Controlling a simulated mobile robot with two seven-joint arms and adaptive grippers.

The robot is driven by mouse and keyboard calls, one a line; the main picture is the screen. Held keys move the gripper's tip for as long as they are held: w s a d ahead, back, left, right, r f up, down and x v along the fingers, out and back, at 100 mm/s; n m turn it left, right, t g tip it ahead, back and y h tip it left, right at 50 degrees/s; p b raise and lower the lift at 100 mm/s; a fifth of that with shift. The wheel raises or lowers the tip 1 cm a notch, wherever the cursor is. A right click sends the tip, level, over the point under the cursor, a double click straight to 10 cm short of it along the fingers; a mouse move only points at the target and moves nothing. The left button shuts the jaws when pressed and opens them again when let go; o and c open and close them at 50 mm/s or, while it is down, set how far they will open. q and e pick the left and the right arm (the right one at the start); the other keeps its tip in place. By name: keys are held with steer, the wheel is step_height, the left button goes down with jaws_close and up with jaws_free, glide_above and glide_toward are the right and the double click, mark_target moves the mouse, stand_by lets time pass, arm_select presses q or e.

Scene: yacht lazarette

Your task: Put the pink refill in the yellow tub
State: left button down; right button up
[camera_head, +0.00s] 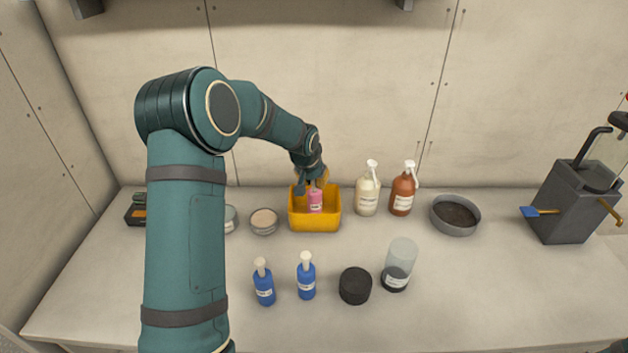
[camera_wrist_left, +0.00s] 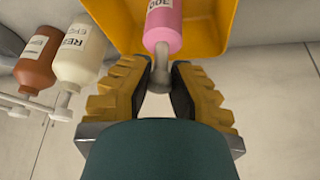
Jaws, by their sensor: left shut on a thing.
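The yellow tub (camera_head: 301,219) stands on the counter near the back wall. The pink refill (camera_head: 316,203) is a small pink bottle with a white label, upright inside the tub opening. My left gripper (camera_head: 313,187) is above it, shut on its grey neck. In the left wrist view the gripper (camera_wrist_left: 160,82) has its yellow-backed fingers on either side of the neck of the pink refill (camera_wrist_left: 163,25), with the yellow tub (camera_wrist_left: 215,22) around it. Whether the bottle's base touches the tub floor is hidden.
A cream spray bottle (camera_head: 367,195) and a brown one (camera_head: 403,193) stand right of the tub. A bowl (camera_head: 264,222) is at its left. Two blue pump bottles (camera_head: 285,281), a black puck (camera_head: 355,286) and a clear cylinder (camera_head: 399,262) stand in front. The right front counter is clear.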

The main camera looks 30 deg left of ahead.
arm_select(q)
steer(key=shift+f, duration=0.15)
steer(key=c, duration=1)
jaws_free()
steer(key=shift+r, duration=0.35)
steer(key=v, duration=1.1)
steer(key=shift+s+r+p, duration=0.2)
steer(key=shift+r+p, duration=0.15)
steer(key=shift+p, duration=0.05)
